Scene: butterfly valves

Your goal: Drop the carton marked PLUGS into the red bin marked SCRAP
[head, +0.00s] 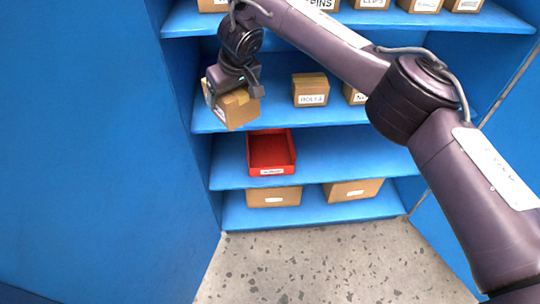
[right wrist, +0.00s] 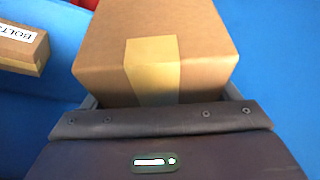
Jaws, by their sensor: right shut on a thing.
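My right gripper (head: 236,86) reaches in across the head view and is shut on a brown cardboard carton (head: 234,109). The carton is tilted and hangs at the left end of the middle shelf, in front of it and above the red bin's level. Its label is turned away and cannot be read. In the right wrist view the carton (right wrist: 155,50) fills the jaws, with a tape strip facing me. The red bin (head: 271,152) is on the shelf below, open at the top, with a small white label too small to read. My left gripper is not in view.
A carton marked BOLTS (head: 310,90) stands on the middle shelf (head: 285,119), with another carton (head: 354,95) to its right. Several cartons line the top shelf, and two larger boxes (head: 274,197) sit on the bottom shelf. A blue side wall (head: 175,100) is close on the left.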

